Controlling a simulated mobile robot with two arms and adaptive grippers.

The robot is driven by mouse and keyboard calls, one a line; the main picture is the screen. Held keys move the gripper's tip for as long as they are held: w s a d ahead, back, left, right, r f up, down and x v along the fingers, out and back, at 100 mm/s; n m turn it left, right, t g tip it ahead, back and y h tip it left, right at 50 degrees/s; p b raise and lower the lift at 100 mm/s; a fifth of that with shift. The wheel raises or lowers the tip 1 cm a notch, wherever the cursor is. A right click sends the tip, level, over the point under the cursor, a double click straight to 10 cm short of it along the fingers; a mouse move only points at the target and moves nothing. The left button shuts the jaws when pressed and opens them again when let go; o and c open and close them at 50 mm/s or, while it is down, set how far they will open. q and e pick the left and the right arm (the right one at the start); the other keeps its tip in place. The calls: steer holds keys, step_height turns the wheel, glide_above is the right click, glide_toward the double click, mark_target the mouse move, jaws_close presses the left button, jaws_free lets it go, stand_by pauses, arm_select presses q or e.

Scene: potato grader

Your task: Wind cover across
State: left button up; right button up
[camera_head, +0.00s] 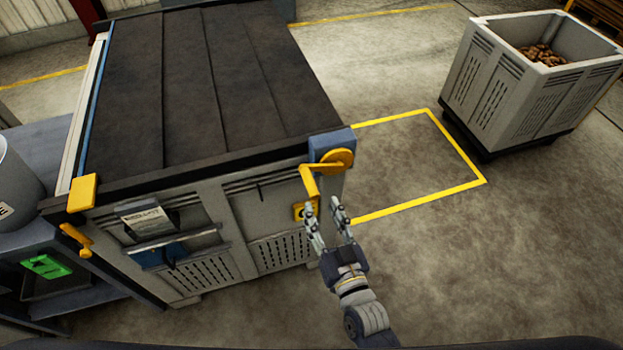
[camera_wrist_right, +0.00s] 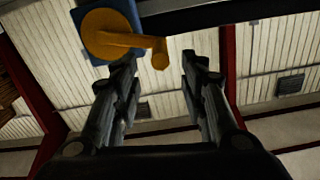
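A dark cover (camera_head: 190,80) with several seams lies over the top of a big grey box (camera_head: 260,215). A pale bar with a blue stripe (camera_head: 90,110) runs along its left edge. At the front right corner a yellow crank (camera_head: 308,180) sits on a blue block (camera_head: 332,140), its arm hanging down. My right gripper (camera_head: 325,205) is just below and beside the crank, fingers apart, with nothing between them in the head view. In the right wrist view the crank's handle end (camera_wrist_right: 160,55) is beyond the gap of the open gripper (camera_wrist_right: 165,65), nearer the left finger.
A yellow block (camera_head: 82,193) and a yellow lever (camera_head: 76,240) are at the front left corner. A grey bin (camera_head: 42,230) stands at the left. A crate of potatoes (camera_head: 520,100) stands back right. Floor inside the yellow outline (camera_head: 410,165) is clear.

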mark_target(304, 169)
steer(key=p+x, duration=0.1)
steer(key=x, duration=0.8)
steer(key=shift+w+a+p, duration=0.1)
steer(key=shift+w+p, duration=0.1)
steer(key=shift+p, duration=0.15)
jaws_close()
